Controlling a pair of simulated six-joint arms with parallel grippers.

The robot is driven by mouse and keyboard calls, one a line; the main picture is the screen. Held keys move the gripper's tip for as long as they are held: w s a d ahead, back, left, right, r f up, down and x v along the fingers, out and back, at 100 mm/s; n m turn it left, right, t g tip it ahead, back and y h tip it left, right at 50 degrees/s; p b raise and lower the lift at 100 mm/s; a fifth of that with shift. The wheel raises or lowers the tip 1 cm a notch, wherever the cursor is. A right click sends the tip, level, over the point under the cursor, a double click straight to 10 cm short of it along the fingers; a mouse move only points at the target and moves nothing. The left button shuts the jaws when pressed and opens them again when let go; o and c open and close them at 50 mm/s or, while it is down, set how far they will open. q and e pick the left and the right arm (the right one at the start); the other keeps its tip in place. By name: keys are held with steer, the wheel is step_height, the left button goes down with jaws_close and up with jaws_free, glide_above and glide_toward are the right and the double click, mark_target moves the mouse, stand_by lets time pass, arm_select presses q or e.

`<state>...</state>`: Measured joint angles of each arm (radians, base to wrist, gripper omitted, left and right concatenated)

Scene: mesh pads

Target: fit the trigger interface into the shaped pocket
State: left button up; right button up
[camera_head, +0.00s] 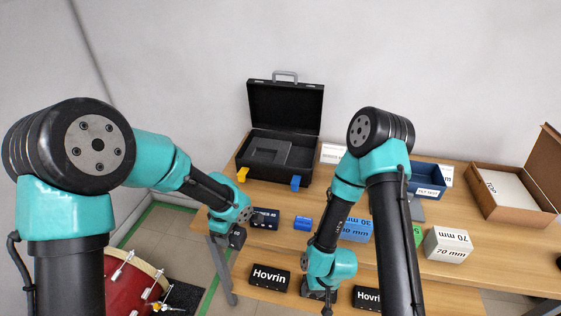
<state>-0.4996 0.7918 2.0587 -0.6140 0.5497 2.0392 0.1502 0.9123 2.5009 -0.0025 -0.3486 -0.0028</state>
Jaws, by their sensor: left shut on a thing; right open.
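A dark blue box-shaped module with white lettering, which looks like the trigger interface (266,217), is at the left end of the wooden table. My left gripper (238,238) is at its left end and shut on it; the fingers are small and partly hidden. Whether the module touches the table is not clear. The open black case (286,105) stands behind, with a shaped pocket (268,150) in its dark insert. My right gripper (319,293) is open, pointing down near the front of the table, with nothing visible in it.
A blue cylinder (303,223), a blue block (356,229) and a white 70 mm block (447,245) stand to the right. A blue tray (428,178) and a cardboard box (511,207) are further right. Black Hovrin boxes (269,278) lie in front. A red drum (118,285) stands at lower left.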

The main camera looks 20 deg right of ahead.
arm_select(q)
steer(key=w+a+r+n, duration=0.25)
steer(key=w+a, duration=0.35)
steer(key=a, duration=0.5)
steer(key=w+a+r+n, duration=0.25)
steer(key=w+a, duration=0.45)
steer(key=a, duration=0.5)
steer(key=w+a+r+n, duration=0.25)
steer(key=w+a, duration=0.35)
steer(key=a, duration=0.5)
steer(key=s+a+r+n, duration=0.2)
steer(key=s+a+r, duration=0.1)
steer(key=a, duration=0.9)
steer(key=s+a+r+n, duration=0.1)
steer(key=s+a+r, duration=0.2)
steer(key=a, duration=0.9)
steer(key=s+a+r+n, duration=0.2)
steer(key=s+a+r, duration=0.1)
steer(key=a, duration=0.9)
steer(key=shift+s+a+r+n, duration=0.3)
steer(key=shift+a+r+n, duration=0.05)
steer(key=shift+r, duration=0.35)
